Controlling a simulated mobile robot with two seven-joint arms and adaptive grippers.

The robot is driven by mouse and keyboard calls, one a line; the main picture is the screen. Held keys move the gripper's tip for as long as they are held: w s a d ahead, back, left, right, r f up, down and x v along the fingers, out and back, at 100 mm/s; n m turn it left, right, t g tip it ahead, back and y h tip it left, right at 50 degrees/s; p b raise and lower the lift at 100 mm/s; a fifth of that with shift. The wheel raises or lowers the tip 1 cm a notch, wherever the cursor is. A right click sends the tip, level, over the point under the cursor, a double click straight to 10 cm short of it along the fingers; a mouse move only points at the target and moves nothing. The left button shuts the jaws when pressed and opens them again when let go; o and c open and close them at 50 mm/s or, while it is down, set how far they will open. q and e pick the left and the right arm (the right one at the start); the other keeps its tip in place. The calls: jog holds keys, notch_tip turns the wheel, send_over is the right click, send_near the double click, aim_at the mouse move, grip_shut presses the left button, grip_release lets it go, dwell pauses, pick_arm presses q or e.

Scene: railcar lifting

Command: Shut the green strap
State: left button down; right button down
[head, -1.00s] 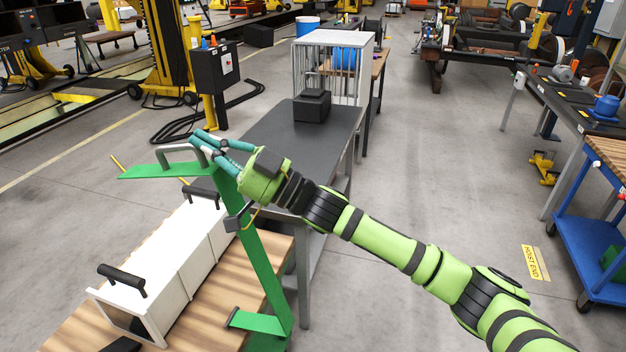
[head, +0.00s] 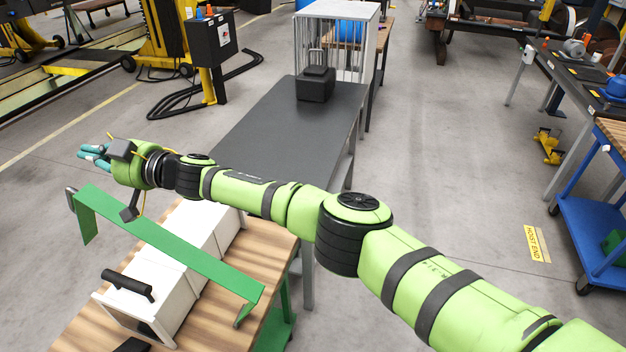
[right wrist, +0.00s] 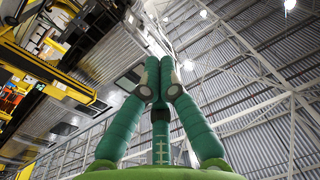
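The green strap (head: 172,246) slants across the white case (head: 168,280), with a green leg at its lower-right end by the table edge. Its far end bends downward at the left, with a grey handle piece (head: 71,200) there. I cannot tell whether the strap touches the case. My right gripper (head: 84,152) is beyond the strap's far end, apparently apart from it. Its teal fingers also show in the right wrist view (right wrist: 158,75), with the tips together and nothing between them. My left gripper is not in view.
The case rests on a wooden-topped table (head: 80,328). A dark table (head: 280,125) behind carries a black box (head: 316,86). A blue cart (head: 595,230) stands at the right. The floor between is clear.

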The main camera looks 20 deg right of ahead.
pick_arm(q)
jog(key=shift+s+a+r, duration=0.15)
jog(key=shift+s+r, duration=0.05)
pick_arm(e)
jog(key=shift+w+a+f, duration=0.1)
jog(key=shift+a+f, duration=0.1)
jog(key=shift+a, duration=0.3)
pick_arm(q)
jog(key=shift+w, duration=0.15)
pick_arm(e)
jog(key=shift+d, duration=0.1)
